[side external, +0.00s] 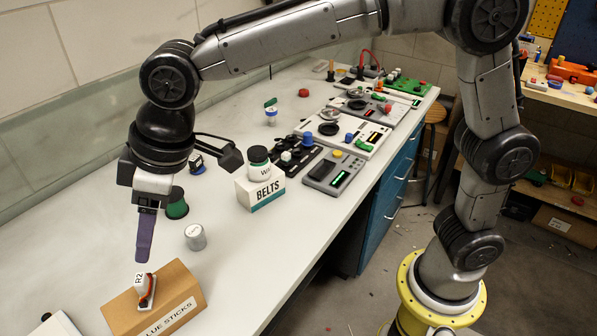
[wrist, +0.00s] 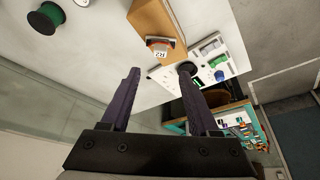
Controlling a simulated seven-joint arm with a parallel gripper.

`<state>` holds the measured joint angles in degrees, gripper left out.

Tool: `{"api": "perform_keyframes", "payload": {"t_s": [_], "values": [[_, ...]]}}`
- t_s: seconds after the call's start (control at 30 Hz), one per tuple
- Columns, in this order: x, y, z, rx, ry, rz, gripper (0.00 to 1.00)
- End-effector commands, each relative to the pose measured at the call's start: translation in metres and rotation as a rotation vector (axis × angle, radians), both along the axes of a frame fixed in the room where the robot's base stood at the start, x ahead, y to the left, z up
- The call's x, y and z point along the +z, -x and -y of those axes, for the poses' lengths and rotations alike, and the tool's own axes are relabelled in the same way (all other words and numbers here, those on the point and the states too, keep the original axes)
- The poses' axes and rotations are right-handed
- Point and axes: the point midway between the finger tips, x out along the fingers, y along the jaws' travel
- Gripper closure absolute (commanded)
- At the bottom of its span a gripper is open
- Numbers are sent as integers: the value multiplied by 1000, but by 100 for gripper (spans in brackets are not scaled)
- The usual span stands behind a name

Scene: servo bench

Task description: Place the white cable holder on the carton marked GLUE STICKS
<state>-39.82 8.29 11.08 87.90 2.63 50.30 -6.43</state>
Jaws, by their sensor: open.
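The carton marked GLUE STICKS (side external: 185,290) is brown with a white label and stands at the near left end of the bench; it also shows in the wrist view (wrist: 150,18). A small white holder marked R2 (side external: 141,289), with red-orange on its side, stands on top of the carton; this looks like the white cable holder. In the wrist view the holder (wrist: 159,47) is ahead of the fingertips, between their lines. My gripper (side external: 144,258) points down just above the holder, apart from it. In the wrist view my gripper's purple fingers (wrist: 159,74) are spread with nothing between them.
A white-lidded can (side external: 195,238) and a green spool (side external: 177,205) stand behind the carton. A BELTS box (side external: 262,193) with a jar (side external: 259,164) on it is further back. Several control panels (side external: 335,172) fill the far bench. A white object (side external: 58,324) lies at lower left.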

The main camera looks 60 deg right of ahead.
Motion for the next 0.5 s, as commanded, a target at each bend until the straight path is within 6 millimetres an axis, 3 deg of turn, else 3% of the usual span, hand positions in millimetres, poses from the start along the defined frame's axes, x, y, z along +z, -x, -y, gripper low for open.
{"api": "perform_keyframes", "payload": {"t_s": [0.07, 0.17, 0.27, 0.37, 0.5], "values": [[4, 0, 10, -17, -2, 3, 38], [16, 3, 44, -74, -8, 10, 38], [30, 17, 101, -178, -16, 23, 38], [39, 43, 164, -301, -23, 38, 38], [36, 94, 236, -474, -32, 57, 38]]}}
